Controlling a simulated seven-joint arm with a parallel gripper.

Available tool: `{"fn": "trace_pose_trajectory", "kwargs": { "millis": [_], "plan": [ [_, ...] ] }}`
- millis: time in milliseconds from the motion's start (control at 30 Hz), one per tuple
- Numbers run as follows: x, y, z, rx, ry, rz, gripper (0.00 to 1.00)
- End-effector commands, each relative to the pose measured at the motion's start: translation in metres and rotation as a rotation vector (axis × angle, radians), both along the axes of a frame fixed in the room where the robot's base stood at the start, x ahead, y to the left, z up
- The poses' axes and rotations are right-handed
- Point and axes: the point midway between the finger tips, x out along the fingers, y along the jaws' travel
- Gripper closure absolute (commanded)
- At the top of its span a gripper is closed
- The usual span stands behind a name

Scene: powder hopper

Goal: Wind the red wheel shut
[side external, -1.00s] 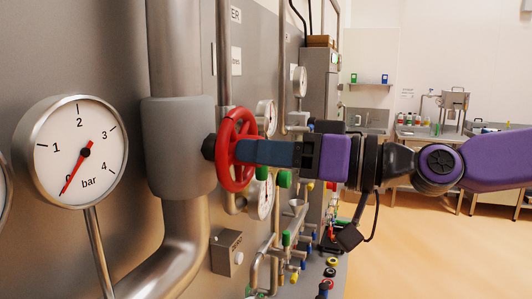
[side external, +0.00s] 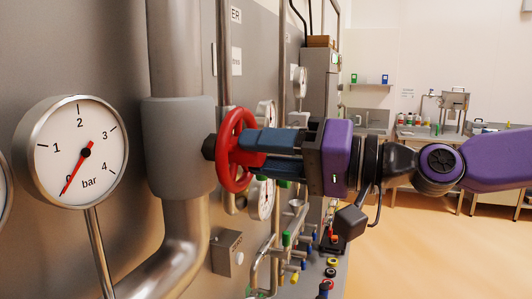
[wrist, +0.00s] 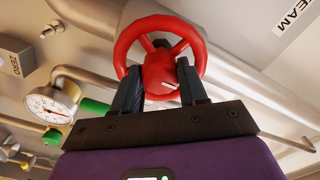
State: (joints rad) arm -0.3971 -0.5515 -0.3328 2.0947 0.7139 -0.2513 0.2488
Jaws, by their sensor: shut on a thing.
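The red wheel (side external: 237,150) sits on a short dark stem at the side of a grey valve body (side external: 179,148) on a thick vertical pipe. My gripper (side external: 252,150) comes in from the right, roughly level, and is shut on the red wheel. In the wrist view the red wheel (wrist: 160,55) shows its rim, spokes and dark centre, and the two dark fingers of my gripper (wrist: 162,85) reach into it, one on each side of a red part. The exact contact is partly hidden by the fingers.
A large bar gauge (side external: 75,150) at the left has its red needle near 0. A smaller gauge (wrist: 52,105) and a ZERO box (wrist: 15,57) are near the wheel. Small valves with coloured caps (side external: 287,239) lie below my gripper. The floor at right is clear.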

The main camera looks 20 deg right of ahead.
Motion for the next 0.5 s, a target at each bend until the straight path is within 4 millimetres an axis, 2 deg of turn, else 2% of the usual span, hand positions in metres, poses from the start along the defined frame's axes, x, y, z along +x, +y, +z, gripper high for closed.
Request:
{"fn": "trace_pose_trajectory", "kwargs": {
  "millis": [400,433,467,500],
  "plan": [
    [-0.0003,0.0002,-0.0007,0.009,0.012,0.001,0.88],
    [-0.0003,0.0002,-0.0007,0.009,0.012,0.001,0.54],
    [-0.0003,0.0002,-0.0007,0.009,0.012,0.001,0.47],
    [-0.0003,0.0002,-0.0007,0.009,0.011,0.001,0.47]
  ]
}}
